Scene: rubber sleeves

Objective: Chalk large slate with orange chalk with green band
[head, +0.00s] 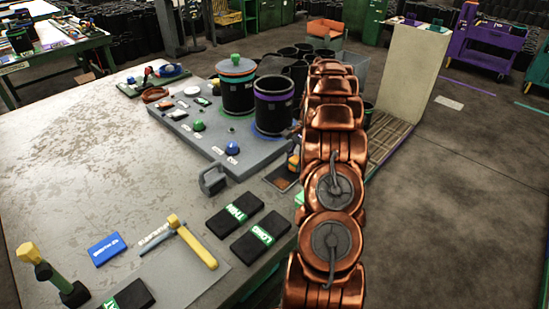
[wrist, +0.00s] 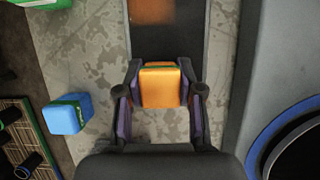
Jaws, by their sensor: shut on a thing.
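An orange chalk block (wrist: 160,86) with a thin green band near its far edge sits between the fingers of my gripper (wrist: 162,92) in the wrist view. My gripper is shut on it. A dark slate (wrist: 207,40) lies beyond and under the chalk, with a blurred orange patch (wrist: 152,10) at its far end. In the head view the slate (head: 283,179) shows as a dark plate left of my copper arm, with an orange piece (head: 293,161) by it. My arm hides most of the gripper there. I cannot tell whether chalk and slate touch.
A blue block with a green band (wrist: 66,115) lies left of the gripper. A grey board (head: 215,145) with two dark pots (head: 273,105) stands behind. A grey padlock-like piece (head: 212,180), black labelled blocks (head: 235,216) and a yellow-handled hammer (head: 195,245) lie nearer.

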